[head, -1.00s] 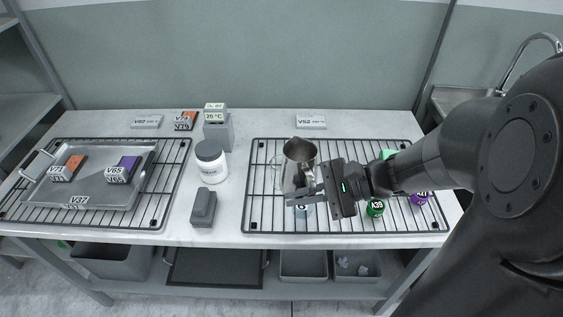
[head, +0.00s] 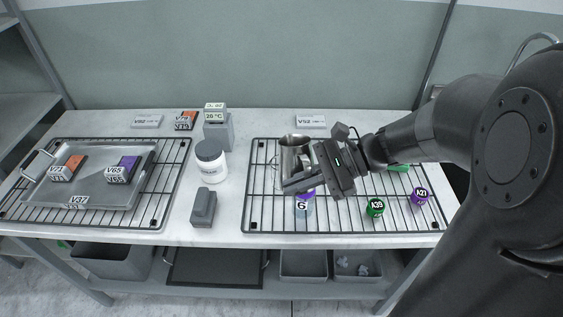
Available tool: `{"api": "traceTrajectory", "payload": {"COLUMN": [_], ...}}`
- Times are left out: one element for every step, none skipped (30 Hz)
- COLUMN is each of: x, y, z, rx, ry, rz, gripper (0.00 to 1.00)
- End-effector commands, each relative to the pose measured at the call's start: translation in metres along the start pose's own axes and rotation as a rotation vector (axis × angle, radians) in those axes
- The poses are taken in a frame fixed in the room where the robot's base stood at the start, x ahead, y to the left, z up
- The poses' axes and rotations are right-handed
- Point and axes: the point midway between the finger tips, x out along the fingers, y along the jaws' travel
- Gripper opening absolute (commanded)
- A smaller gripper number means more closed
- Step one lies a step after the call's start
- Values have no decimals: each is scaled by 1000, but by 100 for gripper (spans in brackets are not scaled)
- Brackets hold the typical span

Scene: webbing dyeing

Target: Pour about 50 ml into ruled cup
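A metal jug (head: 294,146) is above the right wire rack, its rim upward and nearly level. My gripper (head: 297,184) is at the jug's near side and appears shut on it; the fingers and wrist hide the jug's lower part and the exact contact. A clear cup (head: 276,172) shows only as a faint edge just left of the jug, on the rack. Its rulings and any liquid in it cannot be made out.
A white jar (head: 211,163) and a grey block (head: 203,207) stand between the racks.

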Motion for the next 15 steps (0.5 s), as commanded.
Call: {"api": "traceTrajectory", "payload": {"x": [-1, -2, -2, -3, -3, -3, -4, -4, -5, -5, -6, -6, -7, -7, -7], "y": [-4, -6, -9, -11, -13, -15, -18, -20, -23, -26, -28, -31, -34, -36, -37], "z": [2, 2, 4, 5, 6, 7, 8, 9, 10, 11, 12, 14, 14, 15, 15], "rx": [23, 42, 65, 83, 100, 125, 141, 159, 183, 200, 219, 242, 261, 280, 304], "ry": [0, 0, 0, 0, 0, 0, 1, 1, 1, 1, 0, 1, 1, 2, 1], "rz": [12, 21, 31, 39, 47, 58, 67, 75, 85, 93, 102, 112, 120, 128, 139], "gripper": [0, 0, 0, 0, 0, 0, 0, 0, 0, 0, 0, 0, 0, 0, 0]}}
